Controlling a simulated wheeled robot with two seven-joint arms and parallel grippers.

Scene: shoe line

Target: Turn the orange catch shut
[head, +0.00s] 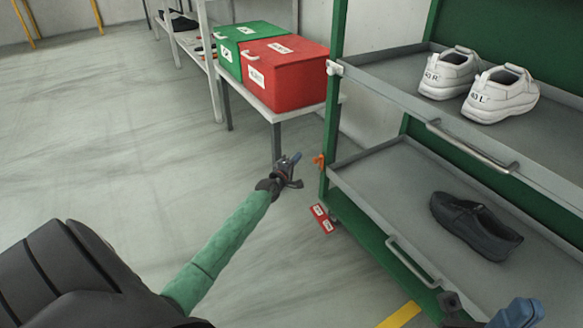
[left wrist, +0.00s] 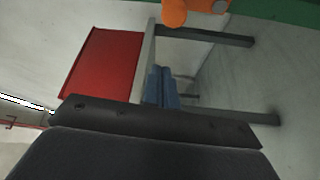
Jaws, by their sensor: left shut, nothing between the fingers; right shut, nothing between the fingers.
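The orange catch (head: 318,160) sits on the green front post of the rack, near the left corner of the lower shelf, and points out to the left. It also shows close up at the top edge of the left wrist view (left wrist: 175,12), cut off by the frame. My left gripper (head: 296,157) is shut and empty, just left of the catch and apart from it. Its blue fingertips (left wrist: 161,88) show below the catch in the left wrist view. My right gripper (head: 520,313) is shut at the bottom right edge, mostly cut off.
The rack's lower shelf (head: 365,160) holds a dark shoe (head: 475,225); white shoes (head: 480,85) stand on the upper one. A red box (head: 285,72) and a green box (head: 228,45) stand on a table behind. Floor at left is clear.

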